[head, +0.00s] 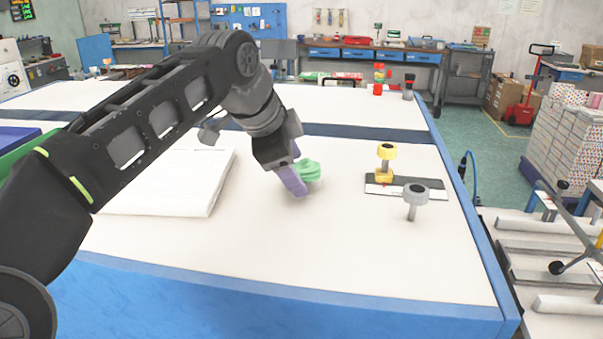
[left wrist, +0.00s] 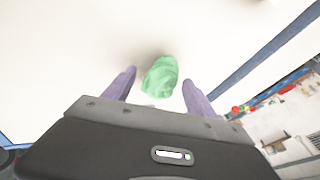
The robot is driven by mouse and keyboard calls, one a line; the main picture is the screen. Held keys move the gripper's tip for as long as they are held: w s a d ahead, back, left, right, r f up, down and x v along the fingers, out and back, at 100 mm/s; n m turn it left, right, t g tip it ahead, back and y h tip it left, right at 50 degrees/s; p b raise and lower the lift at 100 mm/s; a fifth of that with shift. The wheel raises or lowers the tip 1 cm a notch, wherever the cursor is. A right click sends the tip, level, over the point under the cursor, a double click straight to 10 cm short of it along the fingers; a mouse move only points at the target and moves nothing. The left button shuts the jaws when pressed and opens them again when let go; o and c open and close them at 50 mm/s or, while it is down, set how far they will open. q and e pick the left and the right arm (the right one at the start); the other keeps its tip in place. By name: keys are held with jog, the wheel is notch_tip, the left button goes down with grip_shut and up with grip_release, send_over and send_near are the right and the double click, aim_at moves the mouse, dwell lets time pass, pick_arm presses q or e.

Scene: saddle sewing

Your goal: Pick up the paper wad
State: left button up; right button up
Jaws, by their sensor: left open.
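The paper wad (head: 309,170) is a crumpled light green lump on the white table, right beside my left gripper in the head view. My left gripper (head: 296,178) has purple fingers and points down at the table, partly in front of the wad. In the left wrist view the wad (left wrist: 160,77) shows between the two spread fingers of my left gripper (left wrist: 157,85), with a gap on each side. The gripper is open and holds nothing. My right gripper is not in view.
White papers (head: 176,182) lie left of the gripper. A yellow-knobbed piece (head: 386,152) stands on a black and white plate (head: 425,190) to the right, with a grey-knobbed piece (head: 415,192) in front. The table's middle front is clear.

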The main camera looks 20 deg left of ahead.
pick_arm(q)
jog(key=shift+c, duration=0.4)
jog(key=c, duration=1.1)
